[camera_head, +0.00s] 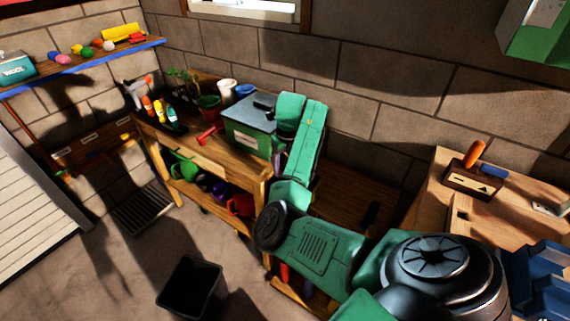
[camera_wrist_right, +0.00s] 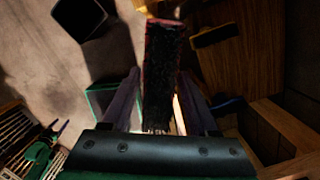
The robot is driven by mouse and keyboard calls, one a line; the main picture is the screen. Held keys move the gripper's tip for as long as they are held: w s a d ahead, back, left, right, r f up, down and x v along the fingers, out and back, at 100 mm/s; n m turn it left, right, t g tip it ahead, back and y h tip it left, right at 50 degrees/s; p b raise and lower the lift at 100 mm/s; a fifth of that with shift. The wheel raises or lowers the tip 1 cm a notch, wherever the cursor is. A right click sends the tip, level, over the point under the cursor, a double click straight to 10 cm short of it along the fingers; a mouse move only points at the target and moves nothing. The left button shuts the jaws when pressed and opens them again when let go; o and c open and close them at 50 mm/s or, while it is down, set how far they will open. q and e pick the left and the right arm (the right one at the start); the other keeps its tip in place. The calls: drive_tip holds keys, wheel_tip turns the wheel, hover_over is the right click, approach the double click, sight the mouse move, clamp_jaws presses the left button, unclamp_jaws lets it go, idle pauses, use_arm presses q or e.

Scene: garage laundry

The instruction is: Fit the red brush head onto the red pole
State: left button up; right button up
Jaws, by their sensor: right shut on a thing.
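My right gripper (camera_wrist_right: 159,75) is shut on a dark-bristled brush head with reddish edges (camera_wrist_right: 161,62), which lies between the two fingers in the right wrist view. In the head view the right gripper (camera_head: 278,159) is mostly behind my green forearm, beside the green box on the workbench, and the brush head is hidden there. A thin reddish-brown pole (camera_head: 32,141) leans by the left wall under the shelf; I cannot tell for sure that it is the red pole. My left gripper is not in view.
The wooden workbench (camera_head: 215,165) carries a green box (camera_head: 250,126), a small red item (camera_head: 208,135), pots and bottles. A black bin (camera_head: 191,288) stands on the floor. A blue-edged shelf (camera_head: 90,62) hangs at left. The floor near the drain grate (camera_head: 142,208) is clear.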

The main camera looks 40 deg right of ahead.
drive_tip(key=shift+f+b, duration=1.45)
drive_tip(key=shift+f, duration=0.4)
drive_tip(key=shift+f+b, duration=1.3)
drive_tip(key=shift+f, duration=0.2)
drive_tip(key=o, duration=1.5)
drive_tip(key=shift+r, duration=0.1)
